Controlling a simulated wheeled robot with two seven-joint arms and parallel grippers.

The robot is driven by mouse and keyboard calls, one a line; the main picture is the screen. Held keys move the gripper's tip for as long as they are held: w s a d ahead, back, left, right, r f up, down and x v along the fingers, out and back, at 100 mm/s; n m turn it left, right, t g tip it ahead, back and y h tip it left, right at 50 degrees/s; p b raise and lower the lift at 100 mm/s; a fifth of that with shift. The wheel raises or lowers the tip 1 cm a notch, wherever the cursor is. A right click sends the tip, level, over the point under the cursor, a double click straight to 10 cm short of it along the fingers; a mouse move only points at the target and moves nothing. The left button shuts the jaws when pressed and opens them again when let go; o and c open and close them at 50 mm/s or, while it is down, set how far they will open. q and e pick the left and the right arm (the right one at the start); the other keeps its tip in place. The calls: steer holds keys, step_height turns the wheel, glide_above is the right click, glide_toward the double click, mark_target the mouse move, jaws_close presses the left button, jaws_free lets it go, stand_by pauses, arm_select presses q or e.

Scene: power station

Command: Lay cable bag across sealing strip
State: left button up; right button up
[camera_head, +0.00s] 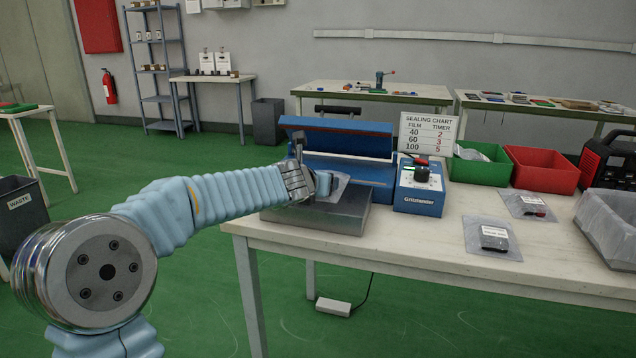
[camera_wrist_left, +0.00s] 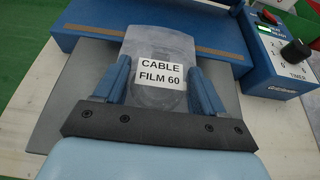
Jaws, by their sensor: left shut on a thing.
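The cable bag (camera_wrist_left: 160,48) is a clear pouch labelled "CABLE FILM 60". In the left wrist view it lies between the two blue fingers of my left gripper (camera_wrist_left: 163,88), which is shut on it. Its far end overlaps the brown sealing strip (camera_wrist_left: 100,37) on the blue sealer. I cannot tell whether the bag touches the strip. In the head view my left gripper (camera_head: 324,184) is over the sealer's grey front plate (camera_head: 335,215), with part of the bag (camera_head: 340,186) showing beside it. The blue sealer (camera_head: 340,138) has its lid raised. My right gripper is out of view.
A blue timer box (camera_head: 419,188) with a black knob stands right of the sealer, a sealing chart (camera_head: 427,133) behind it. Two bagged items (camera_head: 492,238) (camera_head: 527,205) lie on the white table (camera_head: 420,255). A green bin (camera_head: 478,166), red bin (camera_head: 543,170) and clear tray (camera_head: 606,225) are at right.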

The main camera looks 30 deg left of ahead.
arm_select(q)
steer(key=o, duration=1)
steer(key=shift+o, duration=0.2)
steer(key=shift+r+p, duration=0.15)
steer(key=shift+p, duration=0.15)
steer(key=p+v, duration=0.2)
steer(key=v, duration=1)
steer(key=shift+s, duration=0.1)
